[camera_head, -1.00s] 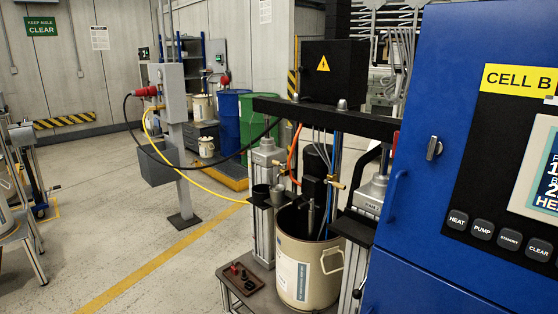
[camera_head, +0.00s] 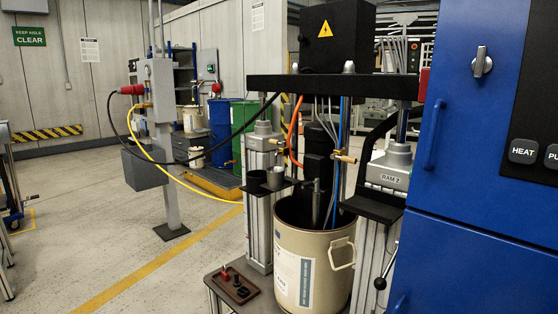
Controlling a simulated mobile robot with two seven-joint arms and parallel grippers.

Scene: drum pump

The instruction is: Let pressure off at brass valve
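Two small brass valves show on the drum pump. One brass valve (camera_head: 345,157) sits right of the middle, beside the blue hose and above the drum. Another brass fitting (camera_head: 279,143) is at the top of the left ram cylinder, near the orange hose. I cannot tell which of them is the task's valve. The pump's black crossbeam (camera_head: 320,86) spans above a beige drum (camera_head: 340,285), which stands between the two rams. The right ram (camera_head: 388,178) is labelled RAM 2. Neither of my grippers is in view.
A blue cabinet (camera_head: 450,230) with a handle and knob fills the right side. A small tray (camera_head: 222,285) with red and black parts lies at front left of the drum. A grey post (camera_head: 166,180) carries a yellow and a black hose. The floor at left is open.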

